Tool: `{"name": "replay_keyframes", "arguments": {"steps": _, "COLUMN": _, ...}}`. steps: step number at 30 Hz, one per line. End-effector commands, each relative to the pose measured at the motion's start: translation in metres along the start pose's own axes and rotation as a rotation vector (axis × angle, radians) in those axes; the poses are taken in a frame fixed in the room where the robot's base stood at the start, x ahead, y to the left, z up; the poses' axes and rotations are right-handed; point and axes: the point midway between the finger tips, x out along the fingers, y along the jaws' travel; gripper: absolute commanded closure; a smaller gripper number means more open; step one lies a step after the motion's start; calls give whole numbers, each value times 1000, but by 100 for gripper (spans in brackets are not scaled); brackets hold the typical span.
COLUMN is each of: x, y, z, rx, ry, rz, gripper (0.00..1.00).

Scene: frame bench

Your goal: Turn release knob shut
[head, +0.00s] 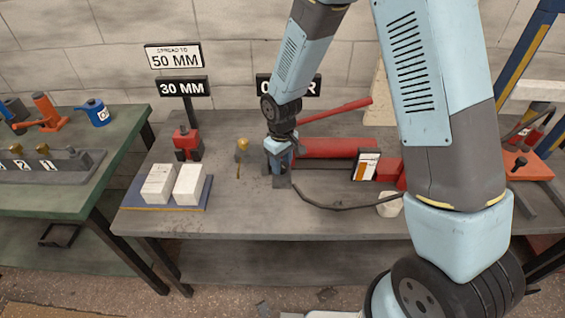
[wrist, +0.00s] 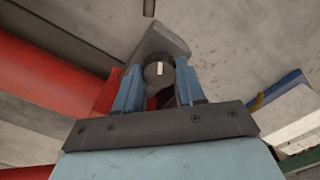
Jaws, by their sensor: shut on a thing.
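The release knob (wrist: 158,73) is a dark round knob with a white line on its face, in the wrist view. The line points roughly up and down in that picture. My gripper (wrist: 159,82) has its two blue fingers on either side of the knob, shut on it. In the head view my gripper (head: 279,168) points down at the left end of the red hand pump (head: 330,148). The knob is hidden there behind my gripper. The pump's red handle (head: 335,111) slants up to the right.
A black hose (head: 335,207) curves along the bench front. White blocks (head: 158,184) sit on a blue tray left of my gripper. A small brass piece (head: 242,145) and a red-and-black tool (head: 187,143) stand behind them. A white-and-orange panel (head: 367,165) stands right.

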Motion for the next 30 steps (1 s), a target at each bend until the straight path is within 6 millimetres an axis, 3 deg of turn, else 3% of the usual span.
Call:
{"name": "replay_keyframes", "arguments": {"steps": 15, "x": -1, "y": 2, "z": -3, "rx": 428, "ry": 8, "rz": 1, "gripper": 91}}
{"name": "replay_keyframes", "arguments": {"steps": 30, "x": -2, "y": 3, "z": -3, "rx": 584, "ry": 10, "rz": 0, "gripper": 91}}
